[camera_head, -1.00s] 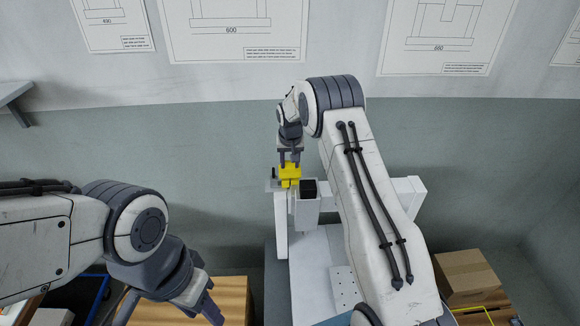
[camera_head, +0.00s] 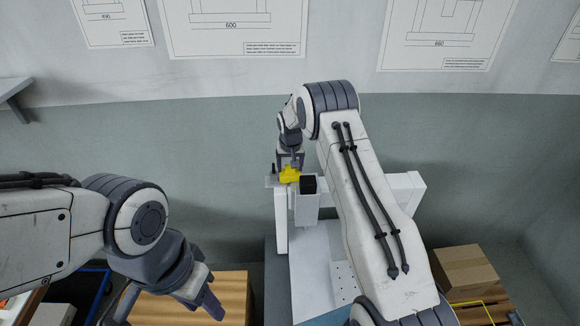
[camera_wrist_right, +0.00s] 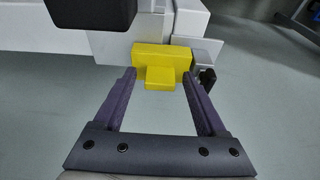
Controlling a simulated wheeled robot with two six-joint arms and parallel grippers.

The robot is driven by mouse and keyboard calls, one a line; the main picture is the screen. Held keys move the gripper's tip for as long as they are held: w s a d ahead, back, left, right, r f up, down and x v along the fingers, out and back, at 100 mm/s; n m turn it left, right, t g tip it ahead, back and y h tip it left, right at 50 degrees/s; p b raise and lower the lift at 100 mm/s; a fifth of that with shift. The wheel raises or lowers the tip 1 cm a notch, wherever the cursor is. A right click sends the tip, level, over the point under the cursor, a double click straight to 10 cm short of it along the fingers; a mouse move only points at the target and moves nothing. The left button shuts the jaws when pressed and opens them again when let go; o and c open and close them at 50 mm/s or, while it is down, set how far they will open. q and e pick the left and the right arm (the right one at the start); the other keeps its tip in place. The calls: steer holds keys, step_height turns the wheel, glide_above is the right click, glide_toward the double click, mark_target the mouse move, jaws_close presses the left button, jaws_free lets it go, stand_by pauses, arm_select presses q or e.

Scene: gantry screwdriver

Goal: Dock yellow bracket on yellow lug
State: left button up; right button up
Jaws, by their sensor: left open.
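The yellow bracket (camera_head: 289,175) is at the front of the white gantry carriage, beside a grey plate. The right wrist view shows it as a yellow block (camera_wrist_right: 160,60) with a short tab toward me. I cannot tell a separate yellow lug apart from it; the lug may be hidden behind it. My right gripper (camera_head: 289,163) is at the bracket. In the right wrist view its fingers (camera_wrist_right: 157,77) stand apart on either side of the tab, with gaps at both sides. My left gripper (camera_head: 205,302) is open and empty at the lower left, far from the bracket.
The white gantry (camera_head: 281,222) stands on a light base plate (camera_head: 318,270). A black block (camera_head: 308,185) sits right of the bracket. A cardboard box (camera_head: 465,268) is at the lower right, and a wooden surface (camera_head: 236,290) lies by my left gripper.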

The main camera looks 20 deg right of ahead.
steer(key=shift+r+p, duration=0.5)
steer(key=shift+r, duration=0.1)
steer(key=d+b+v, duration=0.1)
steer(key=b+v, duration=0.2)
steer(key=v, duration=0.8)
steer(key=s+a+r+n+g+y, duration=0.15)
steer(key=s+a+r, duration=0.25)
steer(key=s+a, duration=0.45)
steer(key=s+a+r+n+t, duration=0.1)
steer(key=s+a+r+n, duration=0.2)
steer(key=s+a, duration=0.6)
steer(key=s+a+n+g, duration=0.2)
steer(key=s+n, duration=0.4)
steer(key=s, duration=1.9)
steer(key=shift+s+a+f, duration=0.3)
steer(key=shift+s+a, duration=0.1)
steer(key=shift+a, duration=0.2)
steer(key=shift+g, duration=0.25)
